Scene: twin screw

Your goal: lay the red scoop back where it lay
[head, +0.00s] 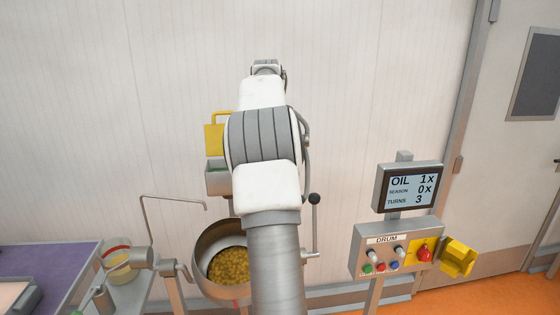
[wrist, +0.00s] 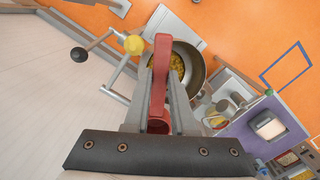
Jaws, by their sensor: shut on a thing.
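The red scoop (wrist: 161,72) is in my gripper (wrist: 160,95) in the wrist view. Its long red part stands between the two grey fingers, and a rounded red part shows lower down near the palm. The fingers are shut on it. In the head view my own arm hides the gripper and the scoop. The drum (head: 203,248), a grey bowl with yellow pieces inside, is partly behind my arm; in the wrist view the drum (wrist: 197,67) is beyond the scoop. I cannot tell where the scoop lay before.
A purple-topped table (head: 45,262) and a pale tub (head: 120,272) with red at its rim stand left. A yellow piece (head: 214,140) above a grey box (head: 217,180) is close to my arm. The control box (head: 395,250) and screen (head: 408,188) stand right; the screen reads OIL 1x.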

